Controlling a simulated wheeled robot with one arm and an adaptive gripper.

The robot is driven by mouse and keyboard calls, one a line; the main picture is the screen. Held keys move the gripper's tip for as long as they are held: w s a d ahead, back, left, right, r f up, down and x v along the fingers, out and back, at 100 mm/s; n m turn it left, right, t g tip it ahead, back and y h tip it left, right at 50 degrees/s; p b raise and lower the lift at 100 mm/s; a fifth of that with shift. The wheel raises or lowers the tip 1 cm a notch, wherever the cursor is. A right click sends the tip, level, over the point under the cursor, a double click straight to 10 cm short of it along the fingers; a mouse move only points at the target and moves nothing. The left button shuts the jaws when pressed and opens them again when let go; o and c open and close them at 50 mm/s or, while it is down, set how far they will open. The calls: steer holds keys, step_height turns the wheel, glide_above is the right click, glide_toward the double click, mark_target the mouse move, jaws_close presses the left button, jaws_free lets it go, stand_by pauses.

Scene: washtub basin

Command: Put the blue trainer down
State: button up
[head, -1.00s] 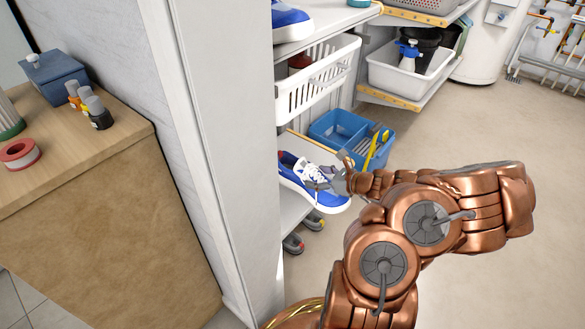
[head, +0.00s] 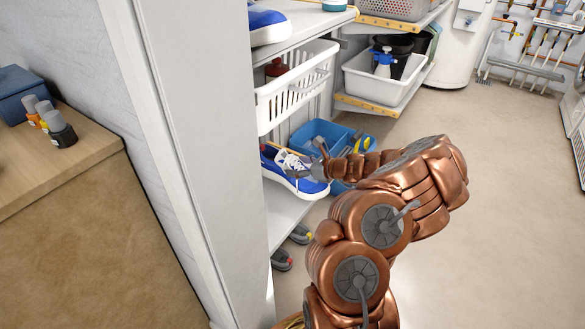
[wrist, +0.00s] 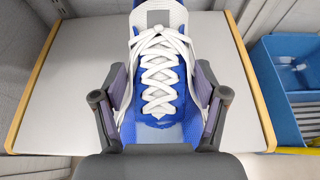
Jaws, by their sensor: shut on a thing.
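The blue trainer (head: 307,186), with white laces and a white sole, is at the lower shelf (head: 285,213) of the rack in the head view. My gripper (head: 318,172) is shut on it. In the wrist view the trainer (wrist: 160,75) lies between the two fingers (wrist: 160,95), which press on its sides around the laces. A pale shelf board with wooden edges (wrist: 60,80) spreads beneath it. I cannot tell whether the sole touches the board. The trainer's toe end is hidden below the gripper in the wrist view.
A white basket (head: 296,88) hangs above the trainer. Another blue shoe (head: 268,28) stands on the top shelf. A blue caddy (head: 323,133) is beside the lower shelf, also to the right in the wrist view (wrist: 290,80). A white panel (head: 200,130) stands left. Floor at right is clear.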

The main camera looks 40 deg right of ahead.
mark_target(293, 164)
steer(key=w, duration=0.1)
steer(key=w+d+b, duration=0.1)
steer(key=w, duration=0.1)
steer(key=w+f+b, duration=0.1)
steer(key=shift+w+d, duration=0.35)
steer(key=shift+d, duration=0.05)
steer(key=shift+w+d+r, duration=0.1)
steer(key=shift+w+r, duration=0.1)
steer(key=shift+w, duration=0.45)
steer(key=shift+f+b, duration=1.35)
steer(key=shift+f, duration=0.35)
steer(key=shift+f, duration=0.1)
steer(key=o, duration=1.4)
steer(key=shift+s+d+r, duration=0.1)
steer(key=shift+s+r, duration=0.05)
steer(key=shift+r, duration=0.05)
steer(key=p+v, duration=0.5)
steer(key=v, duration=0.5)
steer(key=shift+s, duration=0.1)
steer(key=shift+s+d+r, duration=0.2)
steer(key=shift+s+d, duration=0.05)
steer(key=shift+s, duration=0.4)
